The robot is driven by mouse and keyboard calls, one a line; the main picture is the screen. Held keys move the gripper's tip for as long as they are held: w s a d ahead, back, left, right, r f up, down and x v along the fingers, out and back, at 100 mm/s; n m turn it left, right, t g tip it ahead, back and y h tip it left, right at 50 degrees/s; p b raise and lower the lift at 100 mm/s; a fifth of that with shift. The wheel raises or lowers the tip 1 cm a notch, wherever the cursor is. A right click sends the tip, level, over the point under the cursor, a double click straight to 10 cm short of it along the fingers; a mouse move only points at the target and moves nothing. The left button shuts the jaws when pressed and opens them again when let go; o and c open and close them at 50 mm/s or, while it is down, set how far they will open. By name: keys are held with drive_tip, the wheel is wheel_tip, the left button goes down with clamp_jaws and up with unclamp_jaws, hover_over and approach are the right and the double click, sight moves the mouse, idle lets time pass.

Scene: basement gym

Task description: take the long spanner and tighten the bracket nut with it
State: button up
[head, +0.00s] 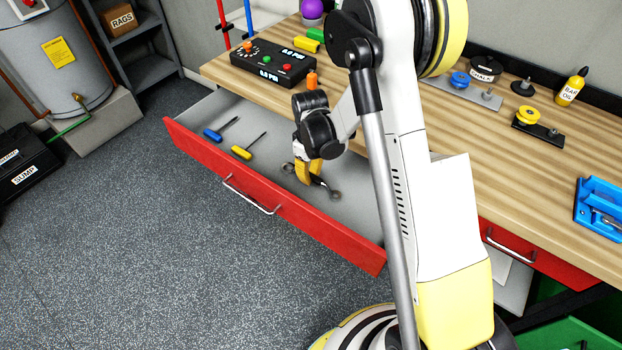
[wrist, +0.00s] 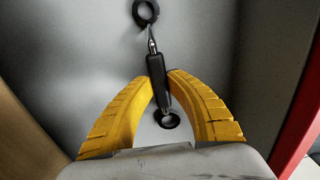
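The spanner (wrist: 158,85) has a dark handle and a ring at each end. It is in the open drawer (head: 213,178), and one ring end (head: 335,195) shows in the head view. My gripper (head: 312,178) reaches down into the drawer over its middle. In the wrist view, the yellow fingers (wrist: 160,76) close on both sides of the handle and appear to touch it. I cannot tell whether the spanner is lifted off the drawer floor. I cannot tell which fitting on the bench is the bracket nut.
A blue-handled tool (head: 212,134) and a yellow-handled tool (head: 241,152) lie left in the drawer. The wooden bench (head: 450,135) holds a control box (head: 272,62), a plate with a yellow knob (head: 527,114), a bottle (head: 571,88) and a blue fixture (head: 598,203). Floor before the drawer is clear.

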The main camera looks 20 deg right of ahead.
sight(310, 175)
clamp_jaws()
wheel_tip(310, 175, up, 16)
drive_tip(key=p, duration=0.8)
idle(0.4)
